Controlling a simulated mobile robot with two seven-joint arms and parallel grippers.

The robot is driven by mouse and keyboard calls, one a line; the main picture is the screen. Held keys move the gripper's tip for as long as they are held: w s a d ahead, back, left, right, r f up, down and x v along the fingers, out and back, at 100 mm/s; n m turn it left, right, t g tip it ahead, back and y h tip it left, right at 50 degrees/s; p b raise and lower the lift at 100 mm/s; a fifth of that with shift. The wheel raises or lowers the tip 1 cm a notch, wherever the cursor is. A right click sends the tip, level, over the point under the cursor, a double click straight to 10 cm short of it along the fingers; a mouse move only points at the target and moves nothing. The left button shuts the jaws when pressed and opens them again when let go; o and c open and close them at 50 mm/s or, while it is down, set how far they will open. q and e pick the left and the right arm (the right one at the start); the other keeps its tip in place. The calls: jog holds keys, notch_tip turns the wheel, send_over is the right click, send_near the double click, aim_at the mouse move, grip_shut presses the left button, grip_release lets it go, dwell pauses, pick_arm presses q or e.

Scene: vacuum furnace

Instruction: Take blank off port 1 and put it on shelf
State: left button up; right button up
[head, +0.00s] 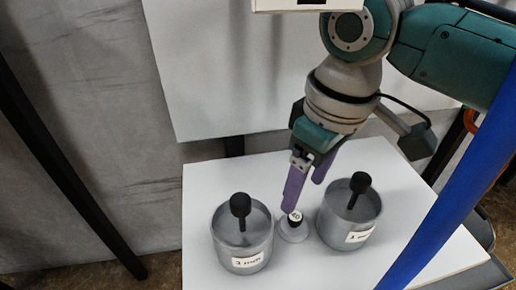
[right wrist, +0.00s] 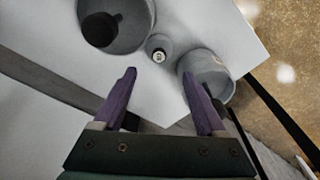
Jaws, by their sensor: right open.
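A small grey flared piece with a black band and a round white label on top (head: 294,224) stands on the white shelf (head: 205,180), between two grey cylinders. I cannot tell for sure whether it is the blank. It also shows in the right wrist view (right wrist: 159,54), just beyond my fingertips and between their lines. My right gripper (head: 303,194) is open and empty, with its purple fingers pointing down above and behind this piece. No port marked 1 can be made out. My left gripper is out of view.
The left grey cylinder (head: 243,257) and right grey cylinder (head: 331,229) each carry a black knob on a stem and a front label. They flank the small piece closely. A blue bar (head: 450,195) crosses the right side. A white panel (head: 215,75) rises behind.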

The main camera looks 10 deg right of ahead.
aim_at(297, 217)
notch_tip(297, 217, down, 5)
jog(key=b, duration=0.3)
jog(key=shift+a+r, duration=0.1)
jog(key=shift+r, duration=0.1)
jog(key=f+b, duration=0.4)
jog(key=shift+w+a+f, duration=0.1)
jog(key=shift+w+f, duration=0.25)
jog(key=shift+f, duration=0.05)
jog(key=shift+r, duration=0.1)
grip_shut()
